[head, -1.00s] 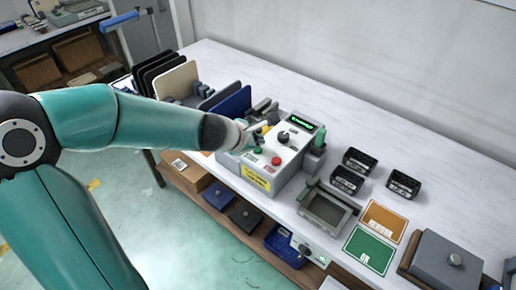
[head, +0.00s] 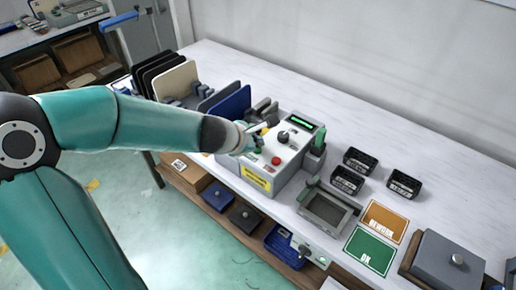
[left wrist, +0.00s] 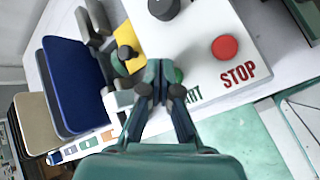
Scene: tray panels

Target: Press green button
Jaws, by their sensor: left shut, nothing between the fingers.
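The grey-white control box (head: 290,148) stands on the bench. Its green button (head: 259,154) lies by the START label, left of the red STOP button (head: 276,161). My left gripper (head: 256,137) is over the box's left part, close to the green button. In the left wrist view, the closed fingertips (left wrist: 160,70) cover much of the green button (left wrist: 176,75), and its edge shows beside them. They are empty. I cannot tell whether they touch it. The red button (left wrist: 225,47) is to the right there. My right gripper is not in view.
A black knob (head: 283,137) and a green-lit display (head: 302,122) are on the box. Upright panels (head: 232,103) stand in a rack to the left. Several black bins (head: 360,160) and a grey tray fixture (head: 324,208) are to the right. The bench's back right is clear.

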